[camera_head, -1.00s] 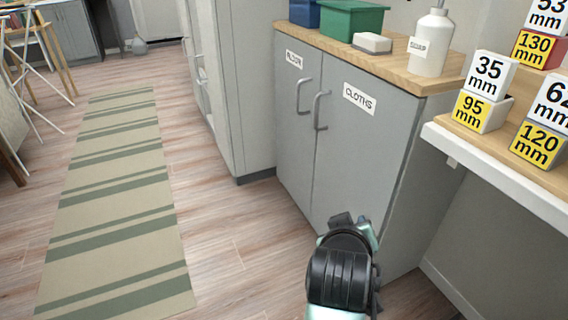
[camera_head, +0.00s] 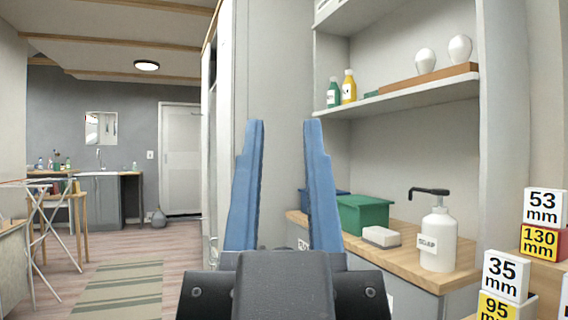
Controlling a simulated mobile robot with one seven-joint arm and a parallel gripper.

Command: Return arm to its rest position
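My gripper (camera_head: 284,125) is raised in the middle of the head view, close to the camera. Its two blue fingers point up and stand well apart. Nothing shows between them except the wall and cabinet behind. The dark gripper body fills the bottom middle and hides part of the grey cabinet and the left end of the wooden counter.
A wooden counter (camera_head: 447,277) holds a green box (camera_head: 363,215), a blue box, a white block (camera_head: 381,237) and a soap bottle (camera_head: 438,240). Size-labelled blocks (camera_head: 506,275) stand at right. Above is a shelf (camera_head: 400,94) with bottles. Striped rug (camera_head: 120,291) lies on open floor at left.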

